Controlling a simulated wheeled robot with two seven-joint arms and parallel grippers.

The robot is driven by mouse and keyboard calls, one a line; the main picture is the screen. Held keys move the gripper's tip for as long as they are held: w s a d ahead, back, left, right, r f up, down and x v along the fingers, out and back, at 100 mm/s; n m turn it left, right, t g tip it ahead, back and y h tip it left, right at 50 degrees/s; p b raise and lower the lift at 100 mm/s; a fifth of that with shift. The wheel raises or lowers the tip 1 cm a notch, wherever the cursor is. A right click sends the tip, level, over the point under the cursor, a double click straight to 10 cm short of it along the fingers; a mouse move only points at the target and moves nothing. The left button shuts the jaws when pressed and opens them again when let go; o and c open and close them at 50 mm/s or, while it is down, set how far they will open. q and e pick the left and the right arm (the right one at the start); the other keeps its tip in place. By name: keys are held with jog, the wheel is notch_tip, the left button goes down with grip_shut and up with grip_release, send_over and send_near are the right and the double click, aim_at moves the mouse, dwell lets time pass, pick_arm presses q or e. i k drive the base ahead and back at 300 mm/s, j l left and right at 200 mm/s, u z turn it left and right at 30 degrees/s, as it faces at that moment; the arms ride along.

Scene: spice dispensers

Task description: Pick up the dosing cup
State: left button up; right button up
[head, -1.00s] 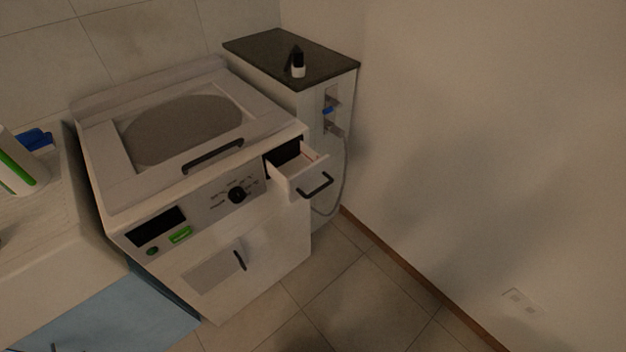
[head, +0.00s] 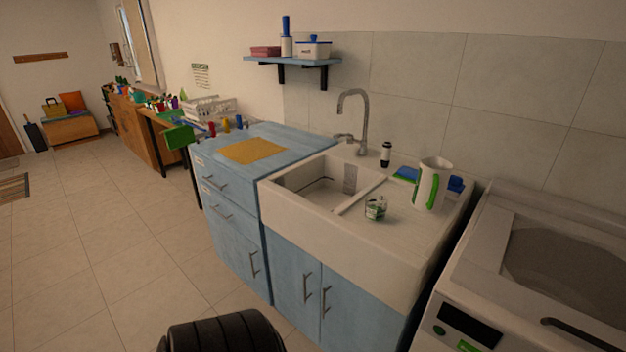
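I cannot tell for certain which thing is the dosing cup. A small clear cup with green marks (head: 376,208) stands on the white draining surface of the sink (head: 410,225). A small blue object (head: 455,185), perhaps a cup or cap, is just right of a white jug-like container with a green stripe (head: 427,186). Neither of my grippers is in view.
A tap (head: 362,115), a dark bottle with a white band (head: 385,154) and a blue flat item (head: 406,173) are at the back of the sink. A blue cabinet (head: 225,160) adjoins on the left, a white machine (head: 480,260) on the right.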

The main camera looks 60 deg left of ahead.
aim_at(376, 209)
jog(key=u, duration=1.5)
